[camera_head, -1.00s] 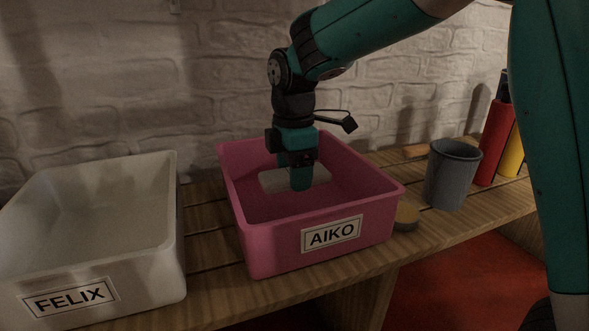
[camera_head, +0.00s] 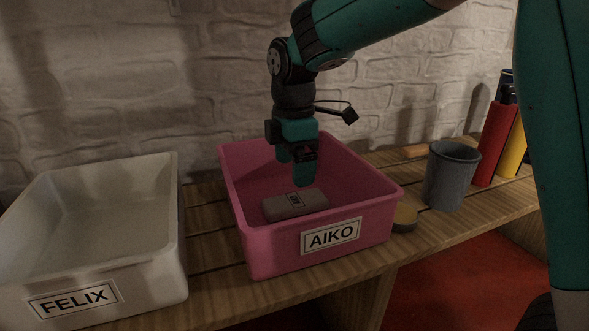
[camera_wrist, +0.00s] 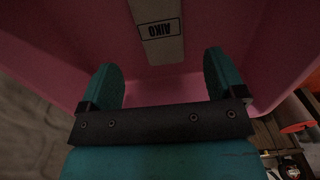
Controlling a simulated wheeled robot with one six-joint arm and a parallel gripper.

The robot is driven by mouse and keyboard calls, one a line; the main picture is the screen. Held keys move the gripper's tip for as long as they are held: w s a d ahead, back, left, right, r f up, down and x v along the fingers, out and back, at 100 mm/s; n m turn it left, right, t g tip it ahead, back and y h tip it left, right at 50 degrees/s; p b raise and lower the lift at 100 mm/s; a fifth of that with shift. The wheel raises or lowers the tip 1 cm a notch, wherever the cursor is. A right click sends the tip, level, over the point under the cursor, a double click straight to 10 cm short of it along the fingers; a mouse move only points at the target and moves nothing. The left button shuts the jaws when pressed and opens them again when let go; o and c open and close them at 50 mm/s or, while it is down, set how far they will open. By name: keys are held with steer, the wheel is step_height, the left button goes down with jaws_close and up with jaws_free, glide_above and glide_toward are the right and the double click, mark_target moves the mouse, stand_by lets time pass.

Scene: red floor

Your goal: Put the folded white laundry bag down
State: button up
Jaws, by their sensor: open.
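The folded white laundry bag (camera_head: 287,205) lies on the floor of the pink bin labelled AIKO (camera_head: 258,243). It looks greyish in the shade and bears a small label. My gripper (camera_head: 297,179) is above the bag inside the bin, pointing down. In the wrist view, the bag (camera_wrist: 162,50) shows at the top with its AIKO label upside down, and my gripper (camera_wrist: 165,82) has its two teal fingers spread wide with nothing between them. The bag is apart from the fingers.
A white bin labelled FELIX (camera_head: 165,245) stands to the left, empty as far as I see. A grey cup (camera_head: 450,178), a small round tin (camera_head: 404,218), and red (camera_head: 492,145) and yellow (camera_head: 514,152) upright things stand to the right on the slatted wooden bench (camera_head: 215,250).

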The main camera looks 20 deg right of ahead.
step_height(320, 180, up, 6)
steer(key=p, duration=0.3)
steer(key=s+a+f+m+y, duration=0.1)
steer(key=s+m, duration=0.4)
steer(key=s, duration=0.7)
steer(key=s+a+f+m+y, duration=0.1)
steer(key=s+m, duration=0.5)
steer(key=s, duration=0.6)
steer(key=shift+s+a+f+y, duration=0.35)
steer(key=shift+a+y, duration=0.55)
steer(key=shift+y, duration=0.2)
